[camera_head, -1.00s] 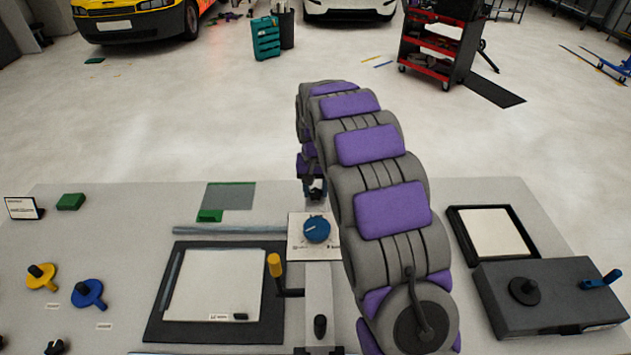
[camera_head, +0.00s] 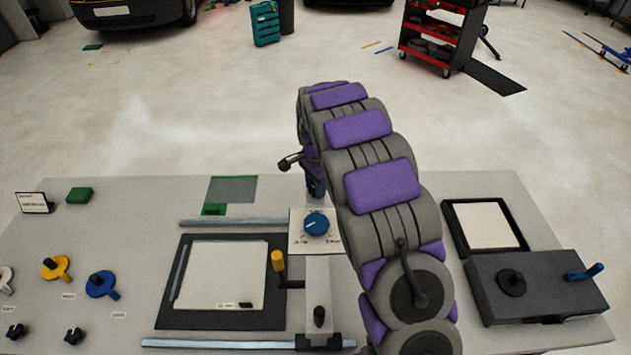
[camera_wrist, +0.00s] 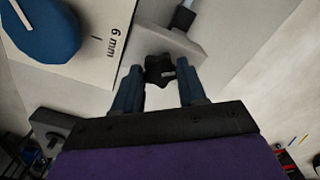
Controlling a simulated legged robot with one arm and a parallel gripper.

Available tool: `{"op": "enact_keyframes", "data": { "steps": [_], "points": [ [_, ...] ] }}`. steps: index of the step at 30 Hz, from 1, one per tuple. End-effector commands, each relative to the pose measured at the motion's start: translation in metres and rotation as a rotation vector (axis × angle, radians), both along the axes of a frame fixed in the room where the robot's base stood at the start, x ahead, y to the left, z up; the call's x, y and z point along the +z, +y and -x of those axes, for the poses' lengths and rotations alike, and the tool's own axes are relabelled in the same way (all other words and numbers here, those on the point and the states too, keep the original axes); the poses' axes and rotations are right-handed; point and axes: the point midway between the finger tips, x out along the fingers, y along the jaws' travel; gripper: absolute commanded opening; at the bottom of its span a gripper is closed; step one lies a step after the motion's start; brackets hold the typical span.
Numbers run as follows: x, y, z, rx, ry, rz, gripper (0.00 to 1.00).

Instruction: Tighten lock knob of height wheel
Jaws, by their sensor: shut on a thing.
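The blue height wheel (camera_head: 316,224) with a white pointer line sits on a white scale plate (camera_head: 298,240) at the table's back middle. In the wrist view the wheel (camera_wrist: 42,28) is at the upper left, beside a "6 mm" mark. The black lobed lock knob (camera_wrist: 160,70) is at the end of a grey block (camera_wrist: 165,42). My gripper (camera_wrist: 161,76) is shut on this knob, with one blue finger on each side. In the head view my gripper (camera_head: 316,188) is small, just behind the scale plate; the knob cannot be made out there.
A black-framed white panel (camera_head: 222,275) and a yellow-handled crank (camera_head: 278,262) lie left and front of the wheel. Blue (camera_head: 101,284) and yellow (camera_head: 56,268) knobs are further left. A dark box (camera_head: 540,290) stands right. My arm covers the middle right.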

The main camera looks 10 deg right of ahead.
Motion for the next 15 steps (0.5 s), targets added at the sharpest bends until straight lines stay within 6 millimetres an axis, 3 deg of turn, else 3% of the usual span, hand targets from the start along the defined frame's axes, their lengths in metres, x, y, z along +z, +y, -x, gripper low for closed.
{"op": "enact_keyframes", "data": {
  "steps": [15],
  "points": [
    [0.0033,0.0000,-0.0018,-0.438,-0.006,-0.001,0.11]
  ]
}}
